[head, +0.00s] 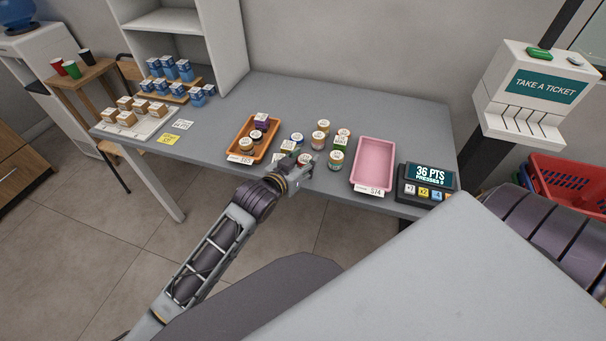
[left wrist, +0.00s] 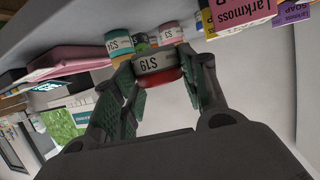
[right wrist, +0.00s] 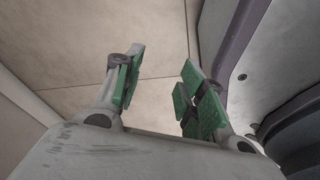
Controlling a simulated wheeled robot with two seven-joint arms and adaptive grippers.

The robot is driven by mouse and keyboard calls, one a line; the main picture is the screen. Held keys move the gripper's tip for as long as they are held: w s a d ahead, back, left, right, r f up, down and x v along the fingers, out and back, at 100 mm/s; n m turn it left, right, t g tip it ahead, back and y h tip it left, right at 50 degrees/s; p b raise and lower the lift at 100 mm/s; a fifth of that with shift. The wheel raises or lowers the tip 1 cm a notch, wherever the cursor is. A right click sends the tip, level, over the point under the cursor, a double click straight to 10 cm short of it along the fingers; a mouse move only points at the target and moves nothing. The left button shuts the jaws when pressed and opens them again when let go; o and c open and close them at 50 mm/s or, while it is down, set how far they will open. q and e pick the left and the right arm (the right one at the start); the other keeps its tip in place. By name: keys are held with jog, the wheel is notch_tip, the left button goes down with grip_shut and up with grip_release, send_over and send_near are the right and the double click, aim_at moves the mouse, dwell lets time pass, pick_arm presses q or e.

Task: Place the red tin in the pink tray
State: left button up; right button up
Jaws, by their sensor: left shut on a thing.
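The red tin (left wrist: 158,75), with a grey band marked S19, is between the fingers of my left gripper in the left wrist view. My left gripper (head: 301,172) is shut on it near the counter's front edge, beside the loose tins. In the head view the tin is hard to tell apart from the gripper and the tins behind it. The pink tray (head: 375,158) lies to the right of this gripper and looks empty. Its edge also shows in the left wrist view (left wrist: 75,60). My right gripper (right wrist: 160,88) is open and empty above the floor.
Several loose tins (head: 336,160) stand between my left gripper and the pink tray. An orange tray (head: 242,155) with tins and a purple box is to the left. A points display (head: 427,180) stands right of the pink tray. The counter (head: 400,115) is clear behind it.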

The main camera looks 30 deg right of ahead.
pick_arm(q)
jog(key=shift+f, duration=0.8)
notch_tip(320, 180, down, 2)
jog(key=shift+f, duration=0.85)
pick_arm(e)
jog(key=shift+s+d+f, duration=0.15)
jog(key=shift+s, duration=0.9)
